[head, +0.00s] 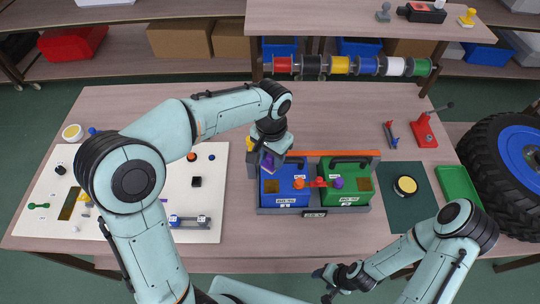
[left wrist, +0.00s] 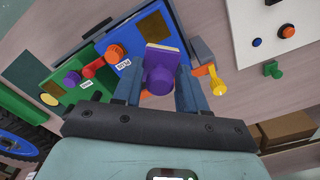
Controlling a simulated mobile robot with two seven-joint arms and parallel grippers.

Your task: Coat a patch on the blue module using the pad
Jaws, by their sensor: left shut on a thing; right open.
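The blue module (head: 290,192) sits in the left half of a grey tray (head: 322,210). A brown square patch (head: 271,187) shows on its left side; the patch also shows in the left wrist view (left wrist: 153,27). My left gripper (head: 267,157) is above the module's upper left part, shut on the pad (left wrist: 160,74). The pad has a purple round knob and a flat plate with a pale yellow edge. Whether it touches the module cannot be told. My right gripper (head: 340,274) is open and empty near the table's front edge.
A green module (head: 343,198) fills the tray's right half, with a red connector (head: 317,183) between the modules. A yellow round pot (head: 405,185) stands on a dark mat. A red press (head: 424,131) stands at the right back. A white board (head: 120,220) with small parts lies left.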

